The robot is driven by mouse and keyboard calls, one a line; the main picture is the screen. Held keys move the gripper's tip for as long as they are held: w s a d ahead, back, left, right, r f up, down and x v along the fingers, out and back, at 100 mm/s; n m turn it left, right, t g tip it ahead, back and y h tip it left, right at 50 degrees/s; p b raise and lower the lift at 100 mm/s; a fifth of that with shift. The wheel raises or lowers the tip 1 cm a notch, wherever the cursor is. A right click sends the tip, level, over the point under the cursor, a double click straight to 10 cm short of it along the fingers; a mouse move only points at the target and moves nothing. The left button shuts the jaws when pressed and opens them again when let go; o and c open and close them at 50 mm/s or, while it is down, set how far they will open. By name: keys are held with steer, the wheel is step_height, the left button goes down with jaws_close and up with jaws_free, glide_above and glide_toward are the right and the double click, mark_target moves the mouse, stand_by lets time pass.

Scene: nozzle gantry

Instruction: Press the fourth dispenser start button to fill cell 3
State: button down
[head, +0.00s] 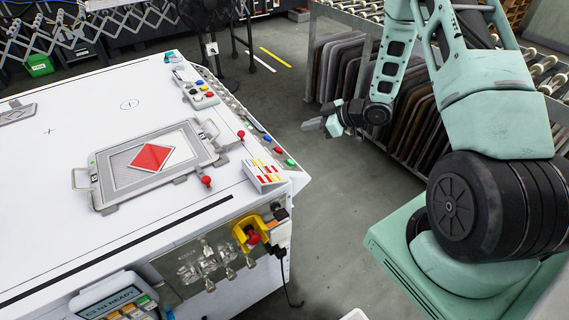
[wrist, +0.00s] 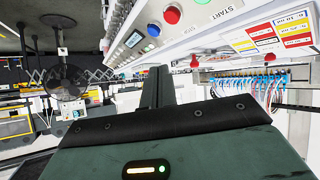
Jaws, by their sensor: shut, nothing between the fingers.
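My gripper (head: 318,124) is shut and empty, held in the open space to the right of the white machine (head: 60,240). A sloped strip along the machine's right edge carries coloured buttons, among them a blue one (head: 267,138), a red one (head: 278,150) and a green one (head: 290,162). My gripper is apart from them. In the wrist view, my gripper's fingers (wrist: 158,85) point towards a panel with a red button (wrist: 171,16) and a green button (wrist: 202,2) near a START label. I cannot tell which button is the fourth dispenser's or where cell 3 is.
A framed tray with a red diamond (head: 152,157) lies on the machine top. Red knobs (head: 207,181) and a colour-labelled block (head: 263,175) stand up near the edge. A rack of dark panels (head: 345,65) stands behind my arm. The floor between is clear.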

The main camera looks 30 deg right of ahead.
mark_target(290, 163)
steer(key=shift+s+d+f+y, duration=0.15)
steer(key=shift+s+y, duration=0.05)
steer(key=shift+s, duration=0.25)
steer(key=shift+s+d+f+y, duration=0.1)
steer(key=shift+s+d+y, duration=0.1)
steer(key=shift+s, duration=0.25)
steer(key=shift+a+f, duration=0.1)
steer(key=a+f+b, duration=0.1)
steer(key=f, duration=0.1)
steer(key=a+f+b, duration=0.1)
steer(key=f+b, duration=0.1)
steer(key=a+f+b, duration=0.1)
steer(key=a+b, duration=0.1)
steer(key=shift+f, duration=0.4)
steer(key=shift+a+f+b, duration=0.5)
steer(key=shift+f+b, duration=0.05)
steer(key=shift+f, duration=0.05)
stand_by(0.9)
steer(key=shift+a+f, duration=0.25)
steer(key=shift+f, duration=0.1)
